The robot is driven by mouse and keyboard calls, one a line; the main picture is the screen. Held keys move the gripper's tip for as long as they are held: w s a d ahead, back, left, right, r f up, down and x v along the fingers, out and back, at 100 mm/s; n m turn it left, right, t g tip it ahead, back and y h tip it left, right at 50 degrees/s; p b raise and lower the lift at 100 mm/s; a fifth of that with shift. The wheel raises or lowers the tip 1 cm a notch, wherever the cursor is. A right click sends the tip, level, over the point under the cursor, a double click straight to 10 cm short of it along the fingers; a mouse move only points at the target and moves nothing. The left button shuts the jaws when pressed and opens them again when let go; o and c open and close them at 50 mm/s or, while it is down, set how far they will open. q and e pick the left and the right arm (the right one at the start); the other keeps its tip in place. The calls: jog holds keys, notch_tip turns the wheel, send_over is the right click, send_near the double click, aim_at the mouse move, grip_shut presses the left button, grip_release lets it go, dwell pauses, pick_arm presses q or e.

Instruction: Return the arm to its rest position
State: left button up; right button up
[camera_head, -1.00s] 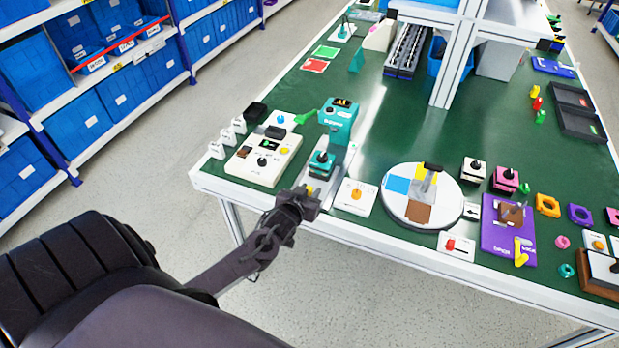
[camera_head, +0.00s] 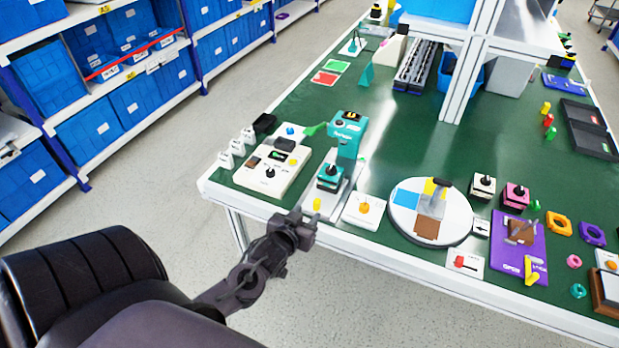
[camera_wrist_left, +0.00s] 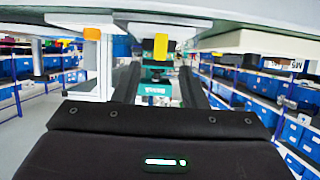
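My left gripper (camera_head: 303,229) is just off the table's near edge, in front of the teal machine (camera_head: 345,130). Its fingers look apart and empty. In the left wrist view the two dark fingers (camera_wrist_left: 159,88) stand on either side, with the teal machine (camera_wrist_left: 155,89) showing between them. A small yellow piece (camera_head: 317,204) is on the machine's pale base, just beyond the gripper and apart from it. A cream box with knobs (camera_head: 270,172) sits left of the machine. My right gripper is out of view.
The table edge (camera_head: 400,262) runs close to my left gripper. A white plate with an orange knob (camera_head: 363,210) and a round turntable (camera_head: 406,228) lie to the right. The floor before the table is clear. Blue-bin shelves (camera_head: 100,125) stand at the left.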

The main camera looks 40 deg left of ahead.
pick_arm(q)
jog(key=shift+s, duration=0.1)
dwell(0.5)
jog(key=s+d+f+m+g+h, duration=0.1)
jog(key=s+f+g, duration=0.35)
jog(key=f, duration=0.85)
jog(key=s+d+f+m+g, duration=0.1)
jog(key=s+d+f, duration=0.1)
jog(key=s+f, duration=0.8)
jog(key=s+d+f+m+g+h, duration=0.1)
jog(key=s+d+f+g, duration=0.2)
jog(key=s+f, duration=0.6)
jog(key=s+d+f+m+g+h, duration=0.1)
jog(key=s+d+f+m+g, duration=0.1)
jog(key=s+d+f, duration=0.3)
jog(key=s+f+g, duration=0.1)
jog(key=s+f, duration=0.3)
jog(key=s, duration=0.3)
jog(key=shift+s+d+f, duration=0.2)
jog(key=shift+s+d, duration=0.1)
jog(key=shift+s, duration=0.05)
jog(key=shift+g, duration=0.25)
